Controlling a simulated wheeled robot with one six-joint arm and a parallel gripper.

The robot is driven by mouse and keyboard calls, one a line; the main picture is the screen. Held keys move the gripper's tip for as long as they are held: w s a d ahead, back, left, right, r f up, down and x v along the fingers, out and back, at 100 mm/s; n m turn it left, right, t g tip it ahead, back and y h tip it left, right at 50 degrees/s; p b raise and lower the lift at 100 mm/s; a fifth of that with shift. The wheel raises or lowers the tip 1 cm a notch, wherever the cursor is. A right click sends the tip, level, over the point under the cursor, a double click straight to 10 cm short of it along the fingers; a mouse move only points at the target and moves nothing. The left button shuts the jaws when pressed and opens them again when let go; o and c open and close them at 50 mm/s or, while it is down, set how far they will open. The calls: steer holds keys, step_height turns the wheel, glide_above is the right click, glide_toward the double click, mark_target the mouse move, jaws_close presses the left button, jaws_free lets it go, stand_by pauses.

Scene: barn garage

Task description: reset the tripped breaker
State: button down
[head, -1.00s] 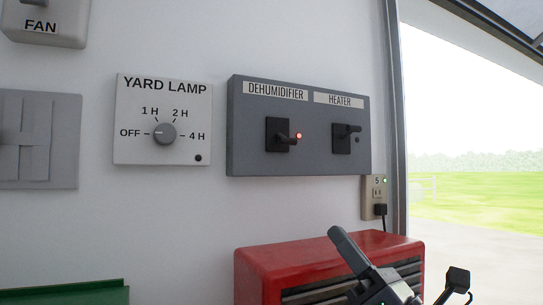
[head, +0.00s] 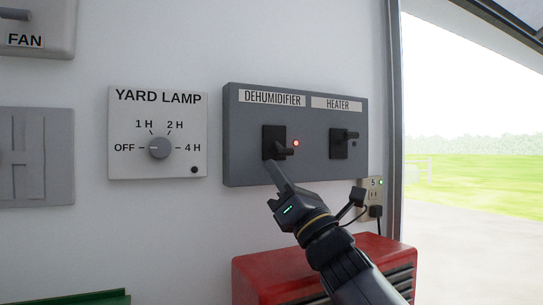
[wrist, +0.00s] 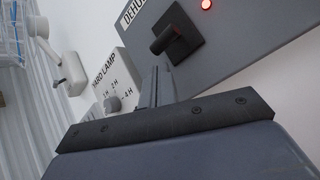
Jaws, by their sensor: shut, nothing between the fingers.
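The grey breaker panel (head: 230,135) is on the white wall, with two dark levers. The DEHUMIDIFIER lever (head: 282,152) has a lit red lamp (head: 296,143) to its right. Contact cannot be told from the head view.
The YARD LAMP timer (head: 158,170) is left of the panel, and a FAN box (head: 40,45) is at upper left. A red tool chest (head: 262,268) stands below my arm. A doorway opens at right.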

steer(key=shift+x, duration=0.95)
